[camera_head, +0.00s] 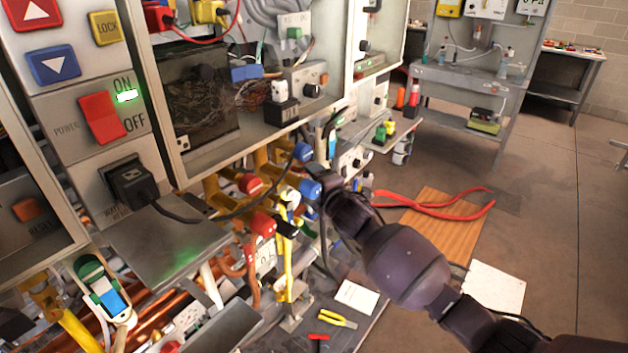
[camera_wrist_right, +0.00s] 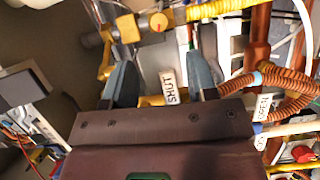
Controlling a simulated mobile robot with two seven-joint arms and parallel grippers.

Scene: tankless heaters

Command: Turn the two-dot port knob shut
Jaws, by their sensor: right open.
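Several capped port knobs sit on yellow brass pipes under the cabinet: a red knob (camera_head: 250,183), a lower red knob (camera_head: 263,224), a blue knob (camera_head: 303,152) and a lower blue knob (camera_head: 310,188). I cannot make out dots on any of them, so I cannot tell which is the two-dot one. My right gripper (camera_head: 328,172) is beside the blue knobs. In the right wrist view my right gripper (camera_wrist_right: 162,80) is open, with a SHUT tag (camera_wrist_right: 170,86) showing between its fingers. A brass fitting with an orange-red face (camera_wrist_right: 158,22) is beyond the fingertips. My left gripper is not in view.
An OPEN tag (camera_wrist_right: 262,107) and ribbed orange hoses (camera_wrist_right: 285,82) are right of the fingers. Yellow-handled pliers (camera_head: 338,319) lie below. Open floor (camera_head: 560,200) lies to the right.

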